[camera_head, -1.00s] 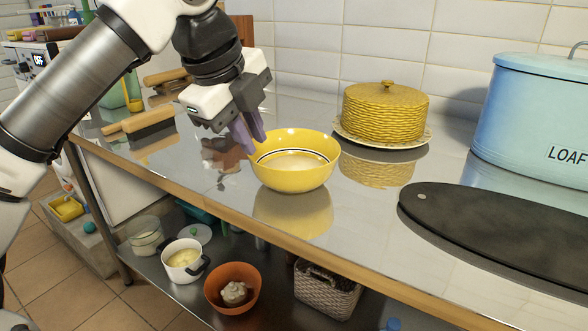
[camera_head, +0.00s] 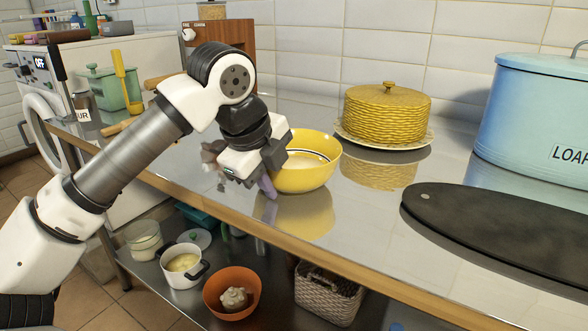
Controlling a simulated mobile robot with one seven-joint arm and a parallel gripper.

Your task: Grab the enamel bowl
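The yellow enamel bowl (camera_head: 308,175) stands upright on the shiny metal counter, with a dark line around its pale inside. My gripper (camera_head: 268,188) is at the bowl's left front side, low beside its outer wall. It covers the bowl's left part. I cannot tell whether the fingers touch the bowl.
A yellow woven-look cake cover (camera_head: 387,112) on a plate stands behind right. A black board (camera_head: 490,230) and a blue loaf tin (camera_head: 530,125) are at right. The lower shelf holds a white pot (camera_head: 183,267), an orange bowl (camera_head: 232,291) and a basket (camera_head: 328,292).

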